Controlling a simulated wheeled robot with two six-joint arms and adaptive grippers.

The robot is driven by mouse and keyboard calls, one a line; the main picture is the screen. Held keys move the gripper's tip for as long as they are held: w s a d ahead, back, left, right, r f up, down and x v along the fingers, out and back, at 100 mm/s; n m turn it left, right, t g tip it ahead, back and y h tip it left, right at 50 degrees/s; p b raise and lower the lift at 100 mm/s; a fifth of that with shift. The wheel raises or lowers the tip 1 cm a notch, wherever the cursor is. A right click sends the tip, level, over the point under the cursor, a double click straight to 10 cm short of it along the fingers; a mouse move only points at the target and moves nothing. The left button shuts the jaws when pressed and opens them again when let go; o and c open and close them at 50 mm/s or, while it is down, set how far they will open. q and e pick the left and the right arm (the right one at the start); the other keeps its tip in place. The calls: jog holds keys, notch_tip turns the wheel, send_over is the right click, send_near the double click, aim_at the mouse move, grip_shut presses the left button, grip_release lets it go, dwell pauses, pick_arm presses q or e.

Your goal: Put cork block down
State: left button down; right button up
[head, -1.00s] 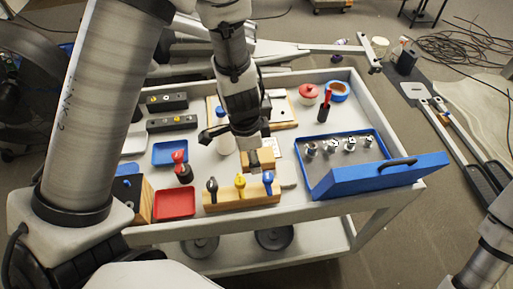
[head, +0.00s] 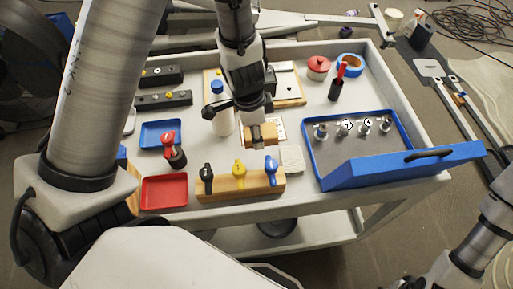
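My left gripper (head: 257,122) points down over the middle of the white cart top. It appears shut on the tan cork block (head: 268,134), with a grey fingertip against the block. The block is over or on a pale patch behind the wooden stand with black, yellow and blue handles (head: 238,184). The gripper covers part of the block, and I cannot tell whether its underside touches the surface. My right arm shows at the lower right, but its gripper is out of view.
A white bottle (head: 222,121) stands close left of the gripper. A white pad (head: 291,158) lies to the right. A blue tray (head: 332,178) holds several metal parts. Blue (head: 162,134) and red (head: 164,192) dishes lie left.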

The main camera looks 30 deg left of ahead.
pick_arm(q)
jog(key=b, duration=0.3)
send_over(258, 158)
notch_tip(258, 158, down, 5)
jog(key=shift+s+r, duration=0.1)
jog(key=shift+s, duration=0.05)
notch_tip(258, 158, down, 5)
jog(key=b, duration=0.3)
jog(key=shift+a+b, duration=0.15)
jog(key=shift+b, duration=0.2)
jog(key=shift+r, duration=0.1)
pick_arm(e)
notch_tip(258, 158, down, 9)
jog(key=shift+r, duration=0.15)
pick_arm(q)
jog(key=shift+f, duration=0.2)
jog(key=shift+f, duration=0.15)
jog(key=shift+c, duration=2)
grip_release()
